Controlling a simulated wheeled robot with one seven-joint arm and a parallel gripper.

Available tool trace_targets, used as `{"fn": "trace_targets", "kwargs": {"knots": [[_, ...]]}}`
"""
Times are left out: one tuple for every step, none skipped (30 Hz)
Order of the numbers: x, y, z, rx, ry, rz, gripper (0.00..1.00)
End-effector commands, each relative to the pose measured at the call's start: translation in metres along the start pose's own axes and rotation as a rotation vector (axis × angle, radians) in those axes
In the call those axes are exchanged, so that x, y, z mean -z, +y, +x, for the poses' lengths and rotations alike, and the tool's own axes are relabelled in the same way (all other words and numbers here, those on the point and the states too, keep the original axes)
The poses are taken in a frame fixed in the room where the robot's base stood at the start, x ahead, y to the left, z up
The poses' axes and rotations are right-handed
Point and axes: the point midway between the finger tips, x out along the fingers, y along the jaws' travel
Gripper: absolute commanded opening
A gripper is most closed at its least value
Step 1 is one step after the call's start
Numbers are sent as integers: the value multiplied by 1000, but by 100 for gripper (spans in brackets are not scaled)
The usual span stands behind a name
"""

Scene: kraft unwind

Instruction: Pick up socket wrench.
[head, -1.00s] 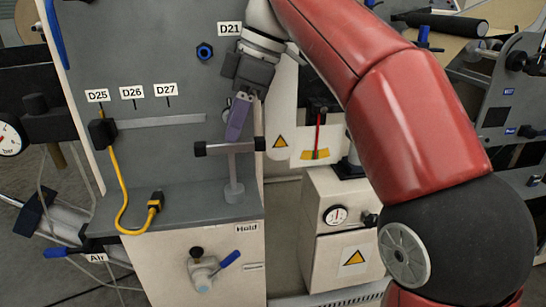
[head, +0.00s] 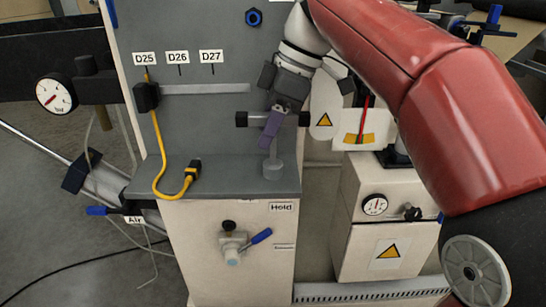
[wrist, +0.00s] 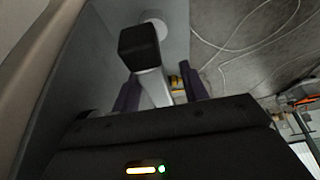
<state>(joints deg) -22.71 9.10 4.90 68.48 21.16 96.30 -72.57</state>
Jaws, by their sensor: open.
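The socket wrench (head: 272,168) appears to be the grey T-handled tool standing upright on the grey ledge, with black ends on its crossbar. My gripper (head: 270,136) is at the crossbar in the head view, its purple fingers pointing down and covering the bar's middle. In the wrist view, my gripper (wrist: 163,88) is open, with one purple finger on each side of the wrench's grey bar (wrist: 152,86). A black bar end shows above it. Whether the fingers touch the wrench cannot be told.
The grey panel (head: 190,120) stands close behind the wrench. A yellow cable (head: 157,150) hangs to the left and ends on the ledge (head: 225,182). A white cabinet with a gauge (head: 375,205) stands to the right. A blue-handled valve (head: 233,243) is below the ledge.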

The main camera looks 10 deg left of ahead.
Motion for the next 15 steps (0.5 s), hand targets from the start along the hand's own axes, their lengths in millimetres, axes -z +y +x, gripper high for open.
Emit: {"fn": "trace_targets", "kwargs": {"knots": [[0, 0, 0, 0, 0, 0, 44], [0, 0, 0, 0, 0, 0, 44], [0, 0, 0, 0, 0, 0, 38], [0, 0, 0, 0, 0, 1, 34], [0, 0, 0, 0, 0, 1, 31], [0, 0, 0, 0, 0, 1, 25], [0, 0, 0, 0, 0, 1, 21], [0, 0, 0, 0, 0, 1, 17], [0, 0, 0, 0, 0, 1, 12], [0, 0, 0, 0, 0, 1, 8], [0, 0, 0, 0, 0, 1, 4], [0, 0, 0, 0, 0, 1, 0], [0, 0, 0, 0, 0, 1, 0], [0, 0, -1, -1, 0, 0, 0], [0, 0, -1, -1, 0, 0, 0]]}}
